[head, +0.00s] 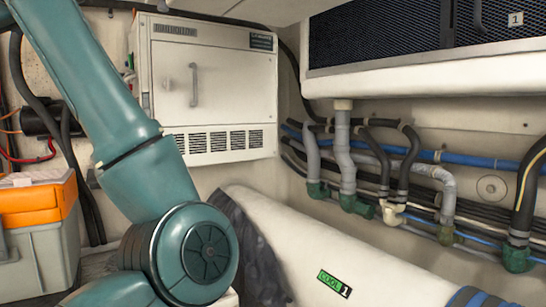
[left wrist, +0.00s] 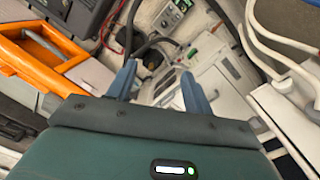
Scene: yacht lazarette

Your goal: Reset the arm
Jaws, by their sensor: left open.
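My left arm (head: 140,180) is teal and comes in from the upper left of the head view. It runs down to a large round joint at the bottom, and its gripper is out of that view. In the left wrist view my left gripper (left wrist: 157,82) has two blue-grey fingers well apart, with nothing between them. Beyond the fingers are dark hoses and white equipment, and I cannot tell how far off they are. My right arm and gripper show in neither view.
A white cabinet (head: 215,95) with a handle and vents hangs behind my arm. A grey toolbox with an orange top (head: 38,205) stands left; an orange tray (left wrist: 50,52) shows in the wrist view. Hoses (head: 400,165) line the right wall above a white cylinder labelled COOL 1 (head: 300,235).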

